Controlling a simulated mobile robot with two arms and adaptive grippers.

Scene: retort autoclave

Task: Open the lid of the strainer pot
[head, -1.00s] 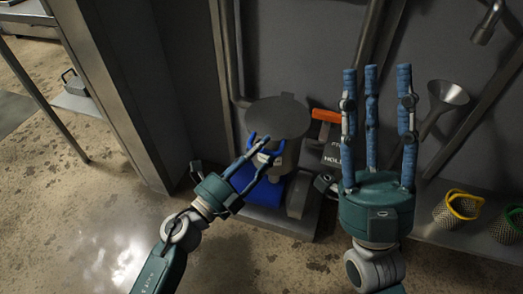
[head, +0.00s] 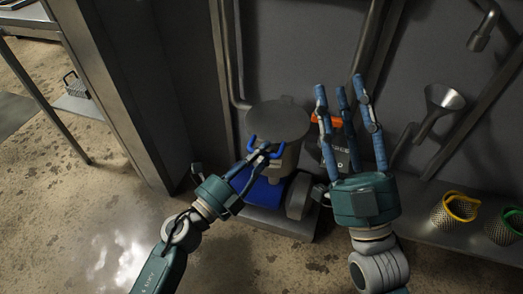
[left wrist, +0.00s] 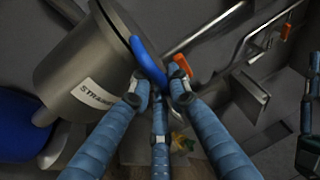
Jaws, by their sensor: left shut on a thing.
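The strainer pot (left wrist: 85,75) is a grey metal cylinder with a lettered white label in the left wrist view. In the head view its body (head: 287,160) is mostly hidden under its round dark grey lid (head: 278,119). A blue handle (left wrist: 148,62) sits at the lid's rim. My left gripper (head: 264,150) is shut on this handle at the lid's near edge; its fingertips (left wrist: 160,85) meet at the handle. I cannot tell whether the lid is lifted off the rim. My right gripper (head: 342,92) is open and empty, to the right of the pot, fingers pointing up.
An orange-handled part (head: 326,120) and a dark lettered block are partly behind my right gripper. A funnel (head: 444,97) and pipes are on the wall. A yellow-rimmed basket (head: 457,209) and a green-rimmed basket (head: 506,225) stand at right.

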